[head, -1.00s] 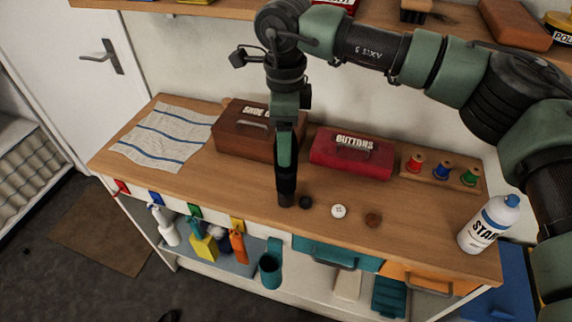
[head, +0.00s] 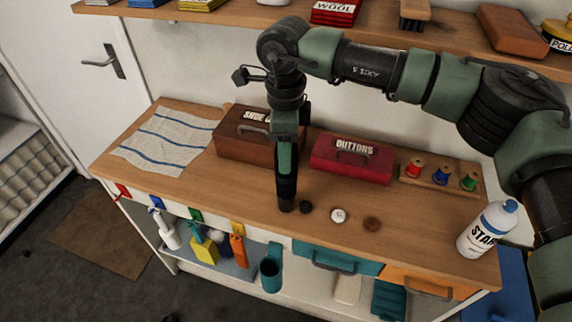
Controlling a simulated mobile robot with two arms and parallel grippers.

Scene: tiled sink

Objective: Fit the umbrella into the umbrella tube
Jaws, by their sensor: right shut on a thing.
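My right gripper (head: 285,158) points down over the middle of the counter. It is shut on a dark, slim, upright thing that I take to be the folded umbrella (head: 286,189). Its upper part is hidden by the gripper. Its lower end shows just left of a black button, in front of the brown box; I cannot tell whether it touches the counter top. The umbrella tube (head: 270,274) is a teal open-topped cup at the counter's front, below the edge and a little left of the umbrella's lower end. The umbrella is outside the tube. My left gripper is not in view.
On the counter (head: 235,194) stand a brown shoe box (head: 235,147), a red buttons box (head: 352,165), thread spools (head: 441,174) and a white starch bottle (head: 487,229). Three buttons lie right of the umbrella. Coloured tags and bottles are left of the tube; a teal drawer (head: 338,257) is right.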

